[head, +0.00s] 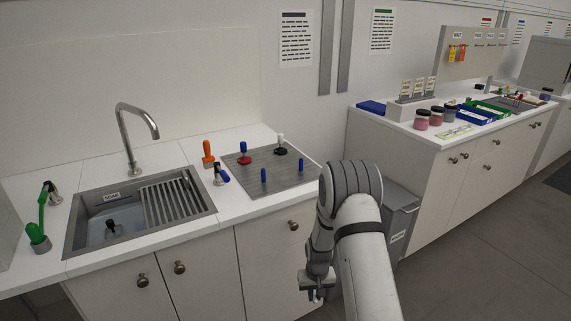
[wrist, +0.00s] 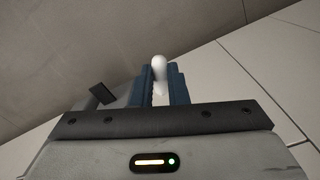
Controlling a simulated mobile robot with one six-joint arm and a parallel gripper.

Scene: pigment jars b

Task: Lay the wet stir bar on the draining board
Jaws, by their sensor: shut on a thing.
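My gripper (wrist: 160,85) is shut on a white bar (wrist: 160,68) with a rounded end, which sticks up between the dark blue fingers in the wrist view. I take it for the stir bar; I cannot tell if it is wet. In the head view my gripper (head: 317,292) hangs low in front of the cabinets, below counter height. The ribbed grey draining board (head: 274,164) lies on the counter right of the sink. On it stand a red-based piece with a blue top (head: 243,155), a black-based piece with a white top (head: 281,147) and two blue pegs.
The sink (head: 85,212) has a slatted rack (head: 172,200) across its right part and a tap (head: 131,140) behind. An orange-handled tool (head: 208,155) stands between sink and board. A grey bin (head: 401,208) stands beside the right-hand counter, which holds several jars. Open floor lies right.

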